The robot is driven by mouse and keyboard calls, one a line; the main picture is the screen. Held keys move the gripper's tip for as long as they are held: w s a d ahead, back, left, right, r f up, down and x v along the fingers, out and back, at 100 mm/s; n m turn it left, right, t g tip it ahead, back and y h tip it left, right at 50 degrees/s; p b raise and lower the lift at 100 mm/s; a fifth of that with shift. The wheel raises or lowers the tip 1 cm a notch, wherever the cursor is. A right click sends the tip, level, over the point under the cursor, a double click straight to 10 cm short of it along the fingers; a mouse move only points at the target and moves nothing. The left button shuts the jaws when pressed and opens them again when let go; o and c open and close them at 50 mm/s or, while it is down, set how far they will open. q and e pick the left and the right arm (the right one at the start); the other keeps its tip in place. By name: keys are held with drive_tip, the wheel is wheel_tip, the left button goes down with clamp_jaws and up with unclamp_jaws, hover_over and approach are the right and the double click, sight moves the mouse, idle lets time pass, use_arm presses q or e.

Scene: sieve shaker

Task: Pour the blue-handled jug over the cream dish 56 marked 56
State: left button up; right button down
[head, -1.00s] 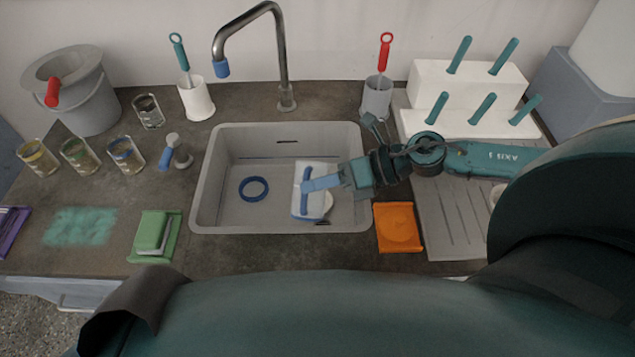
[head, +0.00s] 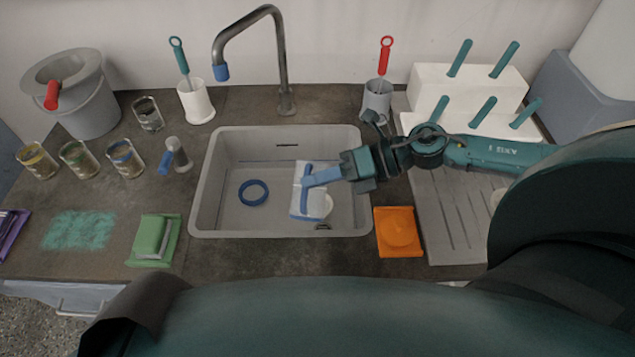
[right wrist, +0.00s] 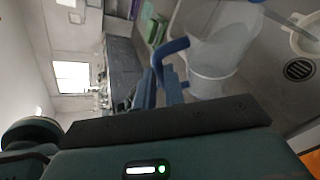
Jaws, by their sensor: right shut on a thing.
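The jug (head: 308,199) is whitish and see-through with a blue rim and a blue handle (head: 322,177). It hangs tilted over the right part of the sink. My right gripper (head: 347,171) is shut on the handle. The jug also shows in the right wrist view (right wrist: 213,55), where the blue handle (right wrist: 168,62) runs down to the jaws. The cream dish (head: 327,206) is low in the sink, partly hidden behind the jug. In the right wrist view a pale strip reaches from the jug towards the dish (right wrist: 294,39). I cannot read its mark. My left gripper is out of view.
The grey sink (head: 205,205) also holds a blue ring (head: 253,192), with a drain (head: 322,226) near the dish. The tap (head: 282,60) stands behind.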

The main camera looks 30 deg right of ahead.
drive_tip(key=shift+w+r, duration=0.1)
drive_tip(key=shift+w, duration=0.05)
use_arm(q)
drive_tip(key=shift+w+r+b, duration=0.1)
drive_tip(key=shift+b, duration=0.2)
use_arm(e)
drive_tip(key=shift+w+d+m, duration=0.1)
drive_tip(key=shift+m, duration=0.2)
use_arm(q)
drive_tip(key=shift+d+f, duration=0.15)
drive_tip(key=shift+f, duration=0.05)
use_arm(e)
drive_tip(key=shift+w+d, duration=0.15)
idle(0.4)
use_arm(q)
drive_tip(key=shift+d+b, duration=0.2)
drive_tip(key=shift+b, duration=0.55)
use_arm(e)
drive_tip(key=shift+w+d+f+m+g+y, duration=0.2)
drive_tip(key=shift+w+d+m+g+y, duration=0.15)
drive_tip(key=shift+w+m+g+y, duration=0.2)
idle(0.4)
use_arm(q)
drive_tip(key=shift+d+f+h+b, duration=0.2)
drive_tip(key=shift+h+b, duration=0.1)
drive_tip(key=shift+b, duration=0.1)
use_arm(e)
drive_tip(key=shift+w+d+f+m, duration=0.1)
drive_tip(key=shift+w+d+m, duration=0.1)
drive_tip(key=shift+m, duration=0.25)
